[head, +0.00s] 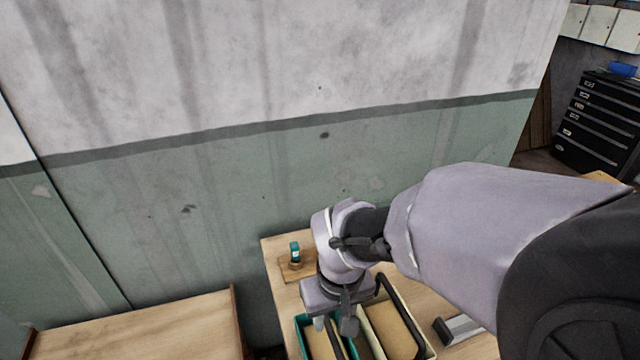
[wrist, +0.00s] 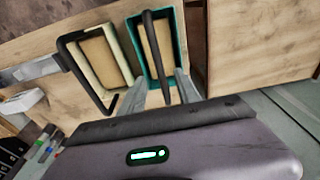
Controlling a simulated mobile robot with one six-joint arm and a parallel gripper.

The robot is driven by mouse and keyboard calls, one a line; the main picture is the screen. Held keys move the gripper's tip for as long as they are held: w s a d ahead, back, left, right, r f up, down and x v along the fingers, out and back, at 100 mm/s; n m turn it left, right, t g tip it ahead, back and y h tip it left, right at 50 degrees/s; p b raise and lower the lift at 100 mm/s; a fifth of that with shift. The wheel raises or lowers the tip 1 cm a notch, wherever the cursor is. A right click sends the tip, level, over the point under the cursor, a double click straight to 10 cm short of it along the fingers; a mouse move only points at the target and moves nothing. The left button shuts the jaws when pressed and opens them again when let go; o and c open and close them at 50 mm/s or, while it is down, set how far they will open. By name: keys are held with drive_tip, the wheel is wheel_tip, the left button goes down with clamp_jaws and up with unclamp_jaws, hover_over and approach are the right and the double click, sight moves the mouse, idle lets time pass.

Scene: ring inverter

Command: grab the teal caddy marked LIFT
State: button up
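The teal caddy (head: 301,327) is an open box with a teal rim, a tan inside and a black arched handle, on the wooden table below my gripper. It also shows at top centre in the wrist view (wrist: 181,22). No LIFT marking is readable. My gripper (head: 334,324) points down over the caddy. In the wrist view its two fingers (wrist: 162,84) stand apart, with the black handle (wrist: 151,32) passing between them. I cannot tell whether either finger touches the handle.
A cream caddy (head: 429,352) with a black handle stands close beside the teal one. A grey metal item (head: 460,329) lies further right. A small teal object (head: 295,249) stands on a wooden block at the back left. The wall (head: 200,190) rises behind the table.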

sight(331, 330)
drive_tip(key=f, duration=0.2)
drive_tip(key=w+f+b, duration=0.1)
drive_tip(key=f, duration=0.2)
drive_tip(key=shift+f+b, duration=0.4)
drive_tip(key=shift+f, duration=0.15)
drive_tip(key=f, duration=0.1)
drive_tip(key=f+b, duration=0.1)
drive_tip(key=f, duration=0.1)
drive_tip(key=f+b, duration=0.1)
drive_tip(key=shift+w+a+f, duration=0.2)
drive_tip(key=shift+w+f, duration=0.15)
drive_tip(key=shift+w, duration=0.05)
drive_tip(key=shift+r, duration=0.15)
drive_tip(key=shift+c, duration=0.8)
clamp_jaws()
